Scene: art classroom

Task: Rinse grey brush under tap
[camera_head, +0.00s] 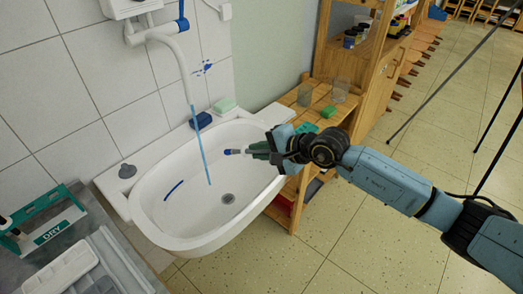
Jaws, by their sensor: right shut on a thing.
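My right gripper (268,150) is shut on the grey brush (243,151) over the right side of the white sink (150,225). The brush points left, and its tip end looks blue. Its tip is apart from the stream, a little to the right of it. The tap (176,50) on the wall has a blue lever (182,14). A thin blue stream of water (200,145) runs down from its spout into the basin. Part of the brush's handle is hidden by the gripper. My left gripper is not in view.
A dark blue strip (173,190) lies in the basin left of the drain (228,198). A blue sponge (201,120) and pale green soap (224,105) sit on the back rim. A green rack marked DRY (58,231) stands at left. Jars (341,90) stand on a wooden shelf.

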